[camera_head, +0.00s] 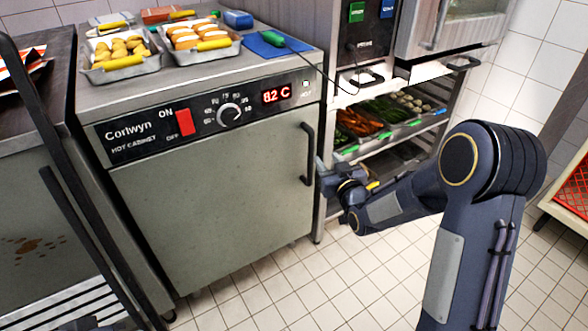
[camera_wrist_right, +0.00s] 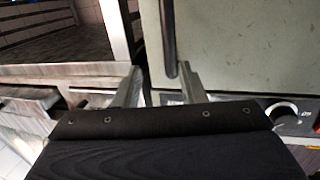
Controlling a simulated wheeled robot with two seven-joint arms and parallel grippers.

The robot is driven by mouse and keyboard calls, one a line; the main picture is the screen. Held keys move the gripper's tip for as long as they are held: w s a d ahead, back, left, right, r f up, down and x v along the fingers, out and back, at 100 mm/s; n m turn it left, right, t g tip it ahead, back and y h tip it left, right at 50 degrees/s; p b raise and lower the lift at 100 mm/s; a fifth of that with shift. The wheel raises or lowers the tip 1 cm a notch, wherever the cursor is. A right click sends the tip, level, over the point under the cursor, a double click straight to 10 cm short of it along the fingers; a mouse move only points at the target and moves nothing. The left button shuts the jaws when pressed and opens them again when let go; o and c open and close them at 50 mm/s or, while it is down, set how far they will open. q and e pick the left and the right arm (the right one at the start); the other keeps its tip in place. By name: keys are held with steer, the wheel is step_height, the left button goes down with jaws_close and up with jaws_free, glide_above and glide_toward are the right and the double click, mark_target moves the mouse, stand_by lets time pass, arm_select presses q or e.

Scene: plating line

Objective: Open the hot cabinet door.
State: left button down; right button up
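The hot cabinet (camera_head: 215,130) stands in the middle of the head view. Its grey door (camera_head: 215,205) is shut. The door has a black vertical bar handle (camera_head: 308,150) near its right edge. My right gripper (camera_head: 324,178) is at the lower part of this handle, just to its right in the head view. In the right wrist view, the gripper (camera_wrist_right: 160,85) has its two fingers apart. The handle (camera_wrist_right: 169,40) shows between them, closer to the right finger; whether it touches that finger I cannot tell.
Food trays (camera_head: 195,52) and a green-handled tool (camera_head: 285,42) sit on the cabinet top. A rack with vegetable trays (camera_head: 390,140) stands right of the cabinet, close behind my right gripper. Black bars (camera_head: 60,150) cross the left side. The tiled floor (camera_head: 270,290) before the door is clear.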

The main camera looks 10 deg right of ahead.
mark_target(312, 151)
steer(key=shift+n+t+y, duration=0.3)
steer(key=shift+y, duration=0.1)
steer(key=w+a, duration=0.1)
steer(key=w, duration=0.2)
steer(key=w+f+b, duration=0.1)
steer(key=w, duration=0.1)
steer(key=w+a, duration=0.1)
steer(key=w, duration=0.2)
steer(key=shift+w+a+f, duration=0.3)
jaws_close()
